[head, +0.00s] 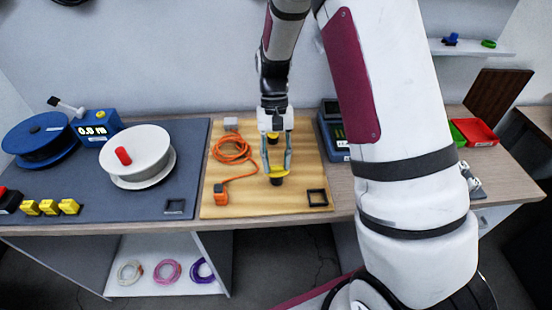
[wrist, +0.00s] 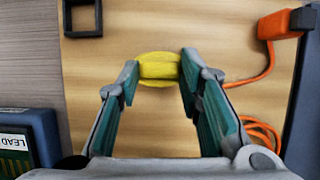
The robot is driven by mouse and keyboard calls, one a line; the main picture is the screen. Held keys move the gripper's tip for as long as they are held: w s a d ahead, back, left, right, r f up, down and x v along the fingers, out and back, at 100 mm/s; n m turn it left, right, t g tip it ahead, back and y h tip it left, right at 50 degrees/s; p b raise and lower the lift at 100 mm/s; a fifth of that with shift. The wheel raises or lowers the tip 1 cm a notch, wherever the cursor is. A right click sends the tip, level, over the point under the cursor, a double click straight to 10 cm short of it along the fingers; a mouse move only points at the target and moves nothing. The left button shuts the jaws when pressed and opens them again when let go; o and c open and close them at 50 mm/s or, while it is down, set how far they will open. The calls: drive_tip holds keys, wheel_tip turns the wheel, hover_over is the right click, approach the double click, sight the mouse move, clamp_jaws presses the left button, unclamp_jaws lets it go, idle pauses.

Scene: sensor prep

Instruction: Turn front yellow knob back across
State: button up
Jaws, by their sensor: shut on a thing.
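The front yellow knob (wrist: 158,68) sits on the wooden board (head: 228,200), on a dark base. In the head view the knob (head: 277,174) is partly covered by the fingers. My gripper (wrist: 160,75) points down at it, with one fingertip on each side of its raised bar. The gripper (head: 277,165) is shut on the knob in the head view too. In the wrist view the bar runs about left to right between the fingers. A second yellow knob (head: 272,137) stands farther back on the board, partly hidden by the gripper.
An orange cable (head: 232,152) with an orange plug (head: 221,193) lies left of the knob. A black square frame (head: 317,198) lies at the board's front right corner. A blue meter (head: 334,135) stands to the right. A white reel (head: 140,152) stands on the grey mat (head: 110,208).

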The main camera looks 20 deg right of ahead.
idle(0.5)
drive_tip(key=o, duration=1.2)
drive_tip(key=shift+c, duration=0.2)
drive_tip(key=v, duration=1.2)
drive_tip(key=s+a+r+n+t, duration=0.15)
drive_tip(key=s+r+t, duration=0.35)
drive_tip(key=s+r, duration=0.75)
drive_tip(key=s+r+n+t+h, duration=0.1)
drive_tip(key=s+t, duration=0.3)
drive_tip(key=s, duration=0.8)
drive_tip(key=shift+n, duration=0.55)
